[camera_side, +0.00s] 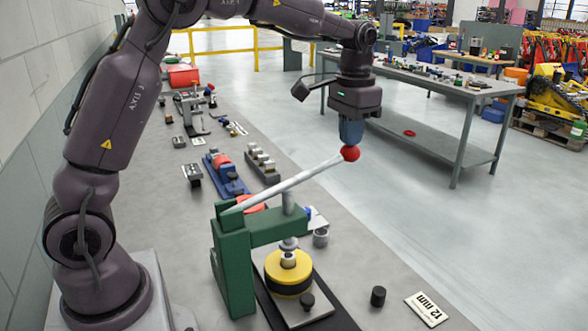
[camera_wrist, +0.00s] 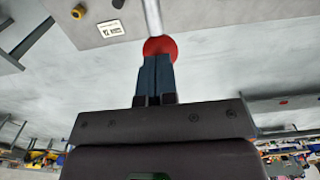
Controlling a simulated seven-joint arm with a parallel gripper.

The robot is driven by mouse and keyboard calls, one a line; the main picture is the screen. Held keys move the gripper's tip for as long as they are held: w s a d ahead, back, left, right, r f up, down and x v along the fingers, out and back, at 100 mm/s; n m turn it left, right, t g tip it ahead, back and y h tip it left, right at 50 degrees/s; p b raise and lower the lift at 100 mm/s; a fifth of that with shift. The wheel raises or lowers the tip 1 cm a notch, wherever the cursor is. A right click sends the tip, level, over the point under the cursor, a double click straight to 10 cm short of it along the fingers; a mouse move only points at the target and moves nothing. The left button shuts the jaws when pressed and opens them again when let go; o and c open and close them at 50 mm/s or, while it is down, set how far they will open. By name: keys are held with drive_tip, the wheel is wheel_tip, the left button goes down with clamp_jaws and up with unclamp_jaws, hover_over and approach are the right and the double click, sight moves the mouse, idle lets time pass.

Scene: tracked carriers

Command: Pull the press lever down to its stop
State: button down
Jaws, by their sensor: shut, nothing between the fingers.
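The green press (camera_side: 236,262) stands on the grey bench in the side view. Its light grey lever (camera_side: 292,183) slopes up to the right and ends in a red ball knob (camera_side: 350,153). The ram (camera_side: 289,244) sits above a yellow and black round piece (camera_side: 288,272) on the press base. My gripper (camera_side: 350,140) is shut with its blue fingertips at the top of the knob. In the wrist view the fingertips (camera_wrist: 155,62) overlap the lower part of the red knob (camera_wrist: 160,46). The fingers appear to touch the knob from above, not around it.
A "12 mm" card (camera_side: 432,309) and a small black cylinder (camera_side: 378,296) lie on the bench right of the press. Blue and grey fixtures (camera_side: 226,172) stand behind it. A grey table (camera_side: 450,85) is at the back right, with open floor between.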

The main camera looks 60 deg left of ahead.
sight(355, 151)
drive_tip(key=shift+w+f, duration=0.2)
drive_tip(key=shift+f, duration=0.45)
drive_tip(key=shift+w+f, duration=0.2)
drive_tip(key=shift+f, duration=0.5)
drive_tip(key=shift+w+f, duration=0.2)
drive_tip(key=shift+f, duration=0.45)
idle(2.0)
drive_tip(key=shift+w+f, duration=0.2)
drive_tip(key=shift+f, duration=1.9)
idle(1.9)
